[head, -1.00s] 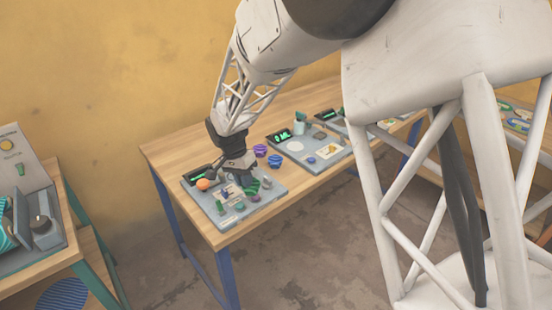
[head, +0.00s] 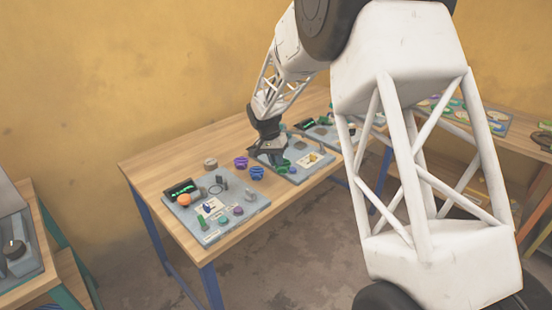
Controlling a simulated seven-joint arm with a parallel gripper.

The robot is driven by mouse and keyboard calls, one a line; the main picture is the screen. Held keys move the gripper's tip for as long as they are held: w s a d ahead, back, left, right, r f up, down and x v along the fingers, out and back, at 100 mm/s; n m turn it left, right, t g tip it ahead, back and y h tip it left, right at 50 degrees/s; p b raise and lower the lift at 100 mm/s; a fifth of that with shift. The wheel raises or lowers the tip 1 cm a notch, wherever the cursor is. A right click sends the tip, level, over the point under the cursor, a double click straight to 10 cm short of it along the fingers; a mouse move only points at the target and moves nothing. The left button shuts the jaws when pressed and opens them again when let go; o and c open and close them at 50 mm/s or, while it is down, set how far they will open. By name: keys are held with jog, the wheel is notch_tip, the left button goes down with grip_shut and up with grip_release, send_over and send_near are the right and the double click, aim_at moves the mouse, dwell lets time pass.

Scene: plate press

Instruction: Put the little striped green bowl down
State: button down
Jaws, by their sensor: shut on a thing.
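My gripper (head: 274,158) is over the left part of the second grey panel (head: 299,178) on the wooden table. It is shut on the green bowl (head: 283,164), which shows just below and beside the fingers. The bowl is small and partly hidden, and its stripes are too small to make out. I cannot tell whether its base touches the panel or hangs just above it.
A purple bowl (head: 240,162) and a blue bowl (head: 257,173) stand on the table (head: 150,163), left of my gripper. The nearer grey panel (head: 235,211) carries an orange ball-like part (head: 183,200), a green display and several small fittings. Bare wood lies around the panels.

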jog(key=shift+w+d, duration=0.4)
jog(key=shift+d, duration=0.1)
jog(key=shift+w+a+f, duration=0.25)
jog(key=shift+w+a, duration=0.3)
jog(key=shift+w, duration=2.05)
jog(key=shift+w+a+f, duration=0.25)
jog(key=shift+w+a, duration=0.3)
jog(key=shift+w, duration=2.1)
jog(key=shift+w+a+f, duration=0.25)
jog(key=shift+w+a, duration=0.3)
jog(key=shift+w, duration=2.05)
jog(key=shift+f, duration=1.75)
jog(key=shift+f, duration=0.15)
